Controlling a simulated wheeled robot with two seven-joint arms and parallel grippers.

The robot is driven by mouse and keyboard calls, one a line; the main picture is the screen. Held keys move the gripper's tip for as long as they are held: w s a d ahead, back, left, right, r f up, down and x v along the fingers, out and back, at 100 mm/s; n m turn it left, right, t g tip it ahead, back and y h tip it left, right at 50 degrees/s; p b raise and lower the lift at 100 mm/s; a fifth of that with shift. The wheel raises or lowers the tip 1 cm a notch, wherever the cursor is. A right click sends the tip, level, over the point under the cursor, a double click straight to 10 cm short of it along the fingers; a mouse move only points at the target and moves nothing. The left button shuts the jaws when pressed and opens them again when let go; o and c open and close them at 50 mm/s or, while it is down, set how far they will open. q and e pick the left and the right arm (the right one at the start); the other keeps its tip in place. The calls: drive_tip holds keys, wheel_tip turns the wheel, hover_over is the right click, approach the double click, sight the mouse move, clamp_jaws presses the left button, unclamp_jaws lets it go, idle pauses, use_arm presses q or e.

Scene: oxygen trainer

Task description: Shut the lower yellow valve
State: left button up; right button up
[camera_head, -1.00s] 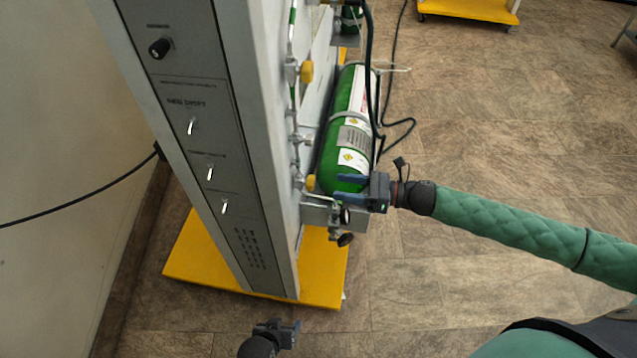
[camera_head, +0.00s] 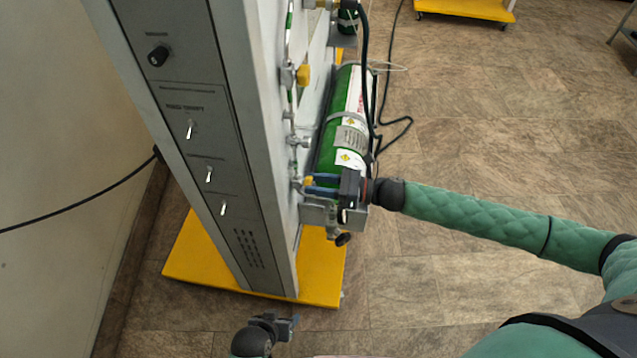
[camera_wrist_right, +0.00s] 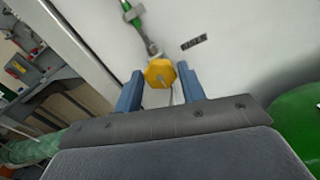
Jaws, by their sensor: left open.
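The lower yellow valve (camera_head: 309,181) sits on the side of the grey panel, near the bottom end of the green cylinder. It shows in the right wrist view as a yellow knob (camera_wrist_right: 158,72). My right gripper (camera_head: 313,184) is open, with its blue fingers pointing left at the valve. In the right wrist view the knob lies between the two fingertips, with a gap on each side; I see no clear contact. My left gripper (camera_head: 293,323) is open and empty, low in the head view in front of the yellow base.
An upper yellow valve (camera_head: 303,75) is higher on the same panel side. The green cylinder (camera_head: 341,125) stands close beside my right gripper, with a dark hose (camera_head: 366,70) near it. The panel stands on a yellow base (camera_head: 320,287).

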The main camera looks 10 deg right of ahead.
drive_tip(key=c, duration=0.5)
use_arm(q)
drive_tip(key=shift+f, duration=0.15)
wheel_tip(320, 180, up, 11)
drive_tip(key=g+p, duration=0.1)
drive_tip(key=p, duration=0.1)
drive_tip(key=shift+s+a+p, duration=0.25)
drive_tip(key=shift+a+p, duration=0.05)
drive_tip(key=shift+a, duration=0.05)
use_arm(e)
drive_tip(key=shift+w+m, duration=0.1)
drive_tip(key=shift+m, duration=3.5)
use_arm(q)
drive_tip(key=shift+f, duration=0.1)
use_arm(e)
drive_tip(key=o, duration=1)
